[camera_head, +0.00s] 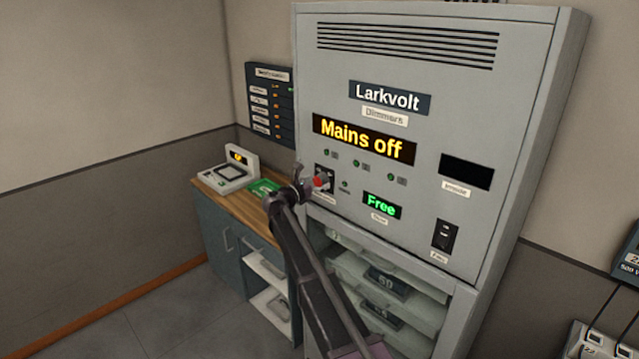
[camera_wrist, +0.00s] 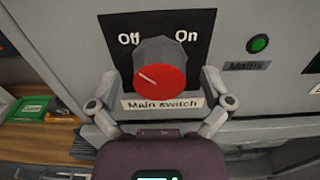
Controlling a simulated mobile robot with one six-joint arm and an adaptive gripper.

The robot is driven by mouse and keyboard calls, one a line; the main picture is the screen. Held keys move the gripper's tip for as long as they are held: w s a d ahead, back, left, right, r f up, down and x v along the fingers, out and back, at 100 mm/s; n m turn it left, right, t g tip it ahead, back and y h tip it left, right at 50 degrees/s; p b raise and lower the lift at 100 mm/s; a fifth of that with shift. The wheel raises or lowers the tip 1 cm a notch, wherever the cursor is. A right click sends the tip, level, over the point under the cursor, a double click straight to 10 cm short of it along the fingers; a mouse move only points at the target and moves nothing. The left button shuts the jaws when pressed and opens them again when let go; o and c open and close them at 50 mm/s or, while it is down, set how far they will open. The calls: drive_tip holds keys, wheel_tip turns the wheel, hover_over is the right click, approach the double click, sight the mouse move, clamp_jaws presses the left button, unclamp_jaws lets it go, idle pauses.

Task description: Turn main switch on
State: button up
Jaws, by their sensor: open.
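The main switch (camera_wrist: 160,80) is a rotary knob with a red face and a grey body, on a black plate (camera_wrist: 201,20) marked Off at left and On at right. The white line on its face points to the upper left, on the Off side. A label below reads Main switch. My gripper (camera_wrist: 164,88) is open, with one finger on each side of the knob; I cannot tell whether they touch it. In the head view my gripper (camera_head: 306,185) is at the knob (camera_head: 321,182), which it partly hides. The cabinet display (camera_head: 364,139) reads Mains off.
The grey Larkvolt dimmer cabinet (camera_head: 420,45) has a green Free display (camera_head: 381,205) and a black rocker switch (camera_head: 445,236). A green lamp (camera_wrist: 258,44) marked Mains is right of the knob. A wooden-topped counter (camera_head: 222,190) with a small device (camera_head: 232,174) stands at left.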

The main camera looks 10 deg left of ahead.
drive_tip(key=shift+c, duration=0.2)
drive_tip(key=c, duration=1.1)
drive_tip(key=shift+m, duration=0.3)
drive_tip(key=m, duration=0.8)
drive_tip(key=shift+m, duration=0.3)
drive_tip(key=m, duration=0.4)
drive_tip(key=shift+m, duration=2.5)
